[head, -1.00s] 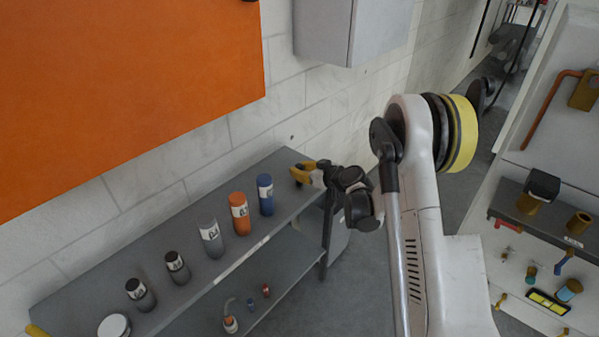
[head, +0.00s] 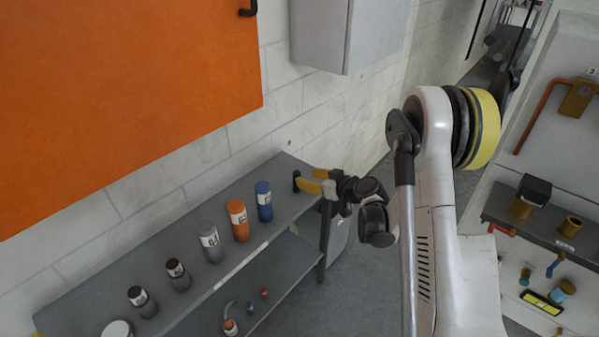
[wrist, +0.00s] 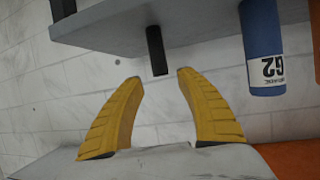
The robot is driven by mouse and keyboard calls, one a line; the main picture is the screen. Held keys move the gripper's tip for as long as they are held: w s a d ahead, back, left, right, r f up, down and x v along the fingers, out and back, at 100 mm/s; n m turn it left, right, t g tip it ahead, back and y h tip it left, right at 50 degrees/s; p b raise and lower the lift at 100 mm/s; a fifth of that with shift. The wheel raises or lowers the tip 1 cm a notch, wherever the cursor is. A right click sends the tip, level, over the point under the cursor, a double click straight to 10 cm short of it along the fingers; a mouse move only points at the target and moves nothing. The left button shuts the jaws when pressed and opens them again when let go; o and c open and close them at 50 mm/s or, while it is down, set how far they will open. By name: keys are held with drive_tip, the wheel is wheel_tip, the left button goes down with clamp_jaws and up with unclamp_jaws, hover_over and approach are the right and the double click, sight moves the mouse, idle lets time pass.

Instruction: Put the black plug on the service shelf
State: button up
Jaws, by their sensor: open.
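The black plug (head: 296,181) stands upright on the right end of the grey service shelf (head: 225,195), past the blue G2 bottle. It also shows in the wrist view (wrist: 156,50), where the picture is upside down, with its base against the shelf top (wrist: 200,35). My gripper (head: 308,180) is just right of the plug, with its yellow fingers open and empty. In the wrist view the plug lies beyond the fingertips (wrist: 158,77), lined up between them with a small gap and not held.
On the shelf stand the blue bottle (head: 264,202), an orange bottle (head: 238,220), a grey bottle (head: 211,244) and two dark bottles. A grey wall cabinet (head: 345,35) hangs above. Small items lie on the lower shelf (head: 275,275).

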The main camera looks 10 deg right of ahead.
drive_tip(key=s+a+r+m+g+h+p, duration=0.1)
drive_tip(key=s+a+r+g, duration=0.1)
drive_tip(key=s+r, duration=0.65)
drive_tip(key=s+a+r+m+g+h, duration=0.1)
drive_tip(key=s+a+r+g, duration=0.1)
drive_tip(key=s+r, duration=0.6)
drive_tip(key=s+d+r+m+g+h, duration=0.1)
drive_tip(key=s+m+h, duration=0.2)
drive_tip(key=s, duration=1.7)
drive_tip(key=shift+s+d+r+h, duration=0.15)
drive_tip(key=shift+r+h, duration=0.15)
drive_tip(key=shift+h, duration=0.3)
